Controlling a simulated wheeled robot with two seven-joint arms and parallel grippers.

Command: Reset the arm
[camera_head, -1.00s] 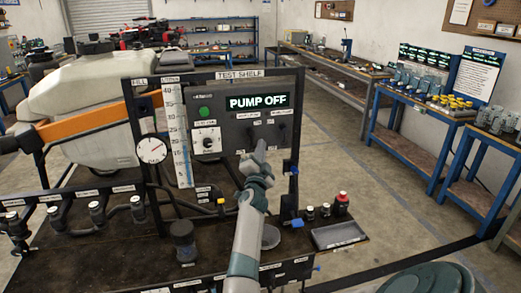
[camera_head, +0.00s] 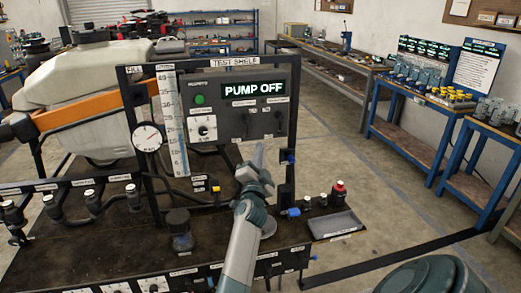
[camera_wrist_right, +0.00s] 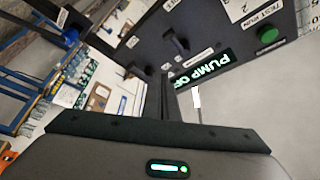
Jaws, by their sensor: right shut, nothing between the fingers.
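My right gripper (camera_head: 258,153) points up toward the lower edge of the control panel (camera_head: 222,107) on the test shelf. Its fingers are shut with nothing between them. The gap between fingers and panel is hard to judge. In the right wrist view, the shut fingers (camera_wrist_right: 168,100) show below the panel, with a switch (camera_wrist_right: 175,42) and the green button (camera_wrist_right: 268,35) beyond. My left gripper is not in view.
A dial gauge (camera_head: 148,137) and upright scale (camera_head: 174,120) stand left of the panel. A white tank (camera_head: 80,95) is behind. Open floor (camera_head: 350,160) lies to the right.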

